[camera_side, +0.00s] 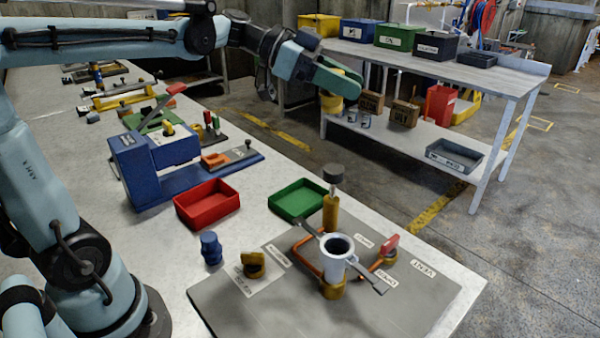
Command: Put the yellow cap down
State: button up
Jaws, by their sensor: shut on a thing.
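My gripper (338,84) is at the upper middle, raised and out past the far edge of the work table. It is shut on the yellow cap (331,104), which shows below and behind the green finger. The finger hides the middle of the cap. The cap is in the air, apart from any surface. On the grey mat (225,313) below stands a white cylinder (337,258) with an open dark top, in a yellow base with a grey bar beside it. A yellow post with a dark knob (332,175) stands behind it.
A red tray (207,205) and a green tray (297,200) sit on the table. A blue press-like fixture (150,165) stands behind them. A small blue part (211,248) and a yellow-black part (253,265) are at front left. The mat's front right is clear.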

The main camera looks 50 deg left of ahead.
send_over(306, 203)
notch_tip(306, 203, down, 2)
jog(key=shift+n+t, duration=0.3)
notch_tip(306, 203, down, 26)
jog(key=shift+d+f, duration=0.1)
jog(key=shift+f, duration=0.05)
jog(key=shift+f, duration=0.1)
jog(key=o, duration=1.2)
jog(key=shift+r, duration=0.2)
jog(key=v, duration=0.7)
jog(key=shift+s+r, duration=0.15)
jog(key=shift+y, duration=0.3)
